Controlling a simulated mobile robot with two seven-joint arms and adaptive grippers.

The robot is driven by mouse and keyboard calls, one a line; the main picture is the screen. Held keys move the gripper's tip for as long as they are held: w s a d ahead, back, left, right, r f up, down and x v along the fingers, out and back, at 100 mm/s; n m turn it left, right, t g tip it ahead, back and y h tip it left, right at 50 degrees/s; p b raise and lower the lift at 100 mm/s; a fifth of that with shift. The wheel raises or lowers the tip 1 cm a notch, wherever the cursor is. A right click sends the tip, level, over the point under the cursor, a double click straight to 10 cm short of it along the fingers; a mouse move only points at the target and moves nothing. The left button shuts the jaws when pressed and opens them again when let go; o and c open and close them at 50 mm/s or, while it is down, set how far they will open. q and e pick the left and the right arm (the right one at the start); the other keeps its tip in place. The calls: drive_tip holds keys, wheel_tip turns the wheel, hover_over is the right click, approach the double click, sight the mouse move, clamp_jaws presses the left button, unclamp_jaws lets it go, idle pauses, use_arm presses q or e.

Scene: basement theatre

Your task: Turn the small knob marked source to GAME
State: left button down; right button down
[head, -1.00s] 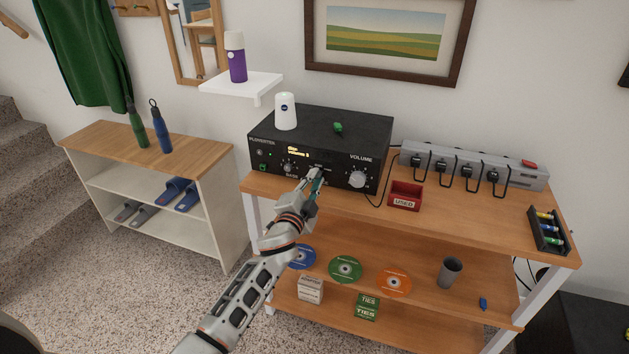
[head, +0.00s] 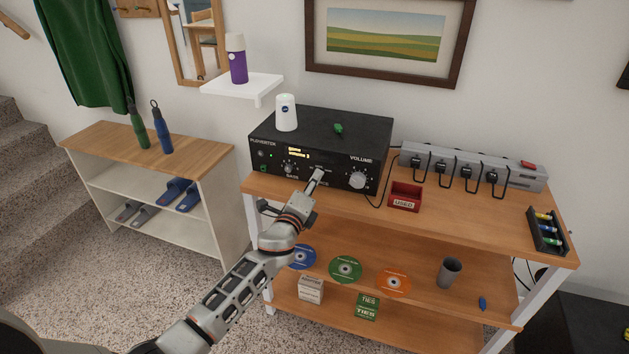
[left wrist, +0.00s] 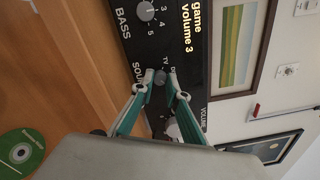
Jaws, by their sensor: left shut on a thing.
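The black amplifier (head: 260,148) stands on the wooden bench. My left gripper (head: 318,174) is at its front panel, between the bass knob (head: 289,169) and the large volume knob (head: 357,180). In the left wrist view the two fingers of my left gripper (left wrist: 158,82) are closed around the small grey source knob (left wrist: 160,76). Beside it I read part of the word source and TV; the fingers hide other marks. The lit display (left wrist: 185,22) reads "game" and "volume 3". My right gripper is not in view.
A white cup-like device (head: 286,113) and a small green item (head: 338,130) sit on the amplifier. To the right are a red tray (head: 405,197) marked used and a power strip (head: 475,167) with several plugs. Discs and boxes lie on the lower shelves.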

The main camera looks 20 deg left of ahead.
use_arm(q)
drive_tip(key=shift+m, duration=1.2)
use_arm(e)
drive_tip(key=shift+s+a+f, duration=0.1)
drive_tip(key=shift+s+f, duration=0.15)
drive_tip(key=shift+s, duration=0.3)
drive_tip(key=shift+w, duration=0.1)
use_arm(q)
drive_tip(key=c, duration=2)
unclamp_jaws()
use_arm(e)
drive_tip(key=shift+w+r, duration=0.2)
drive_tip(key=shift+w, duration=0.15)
use_arm(q)
drive_tip(key=s, duration=1.2)
drive_tip(key=shift+a+f, duration=0.15)
drive_tip(key=shift+a, duration=0.2)
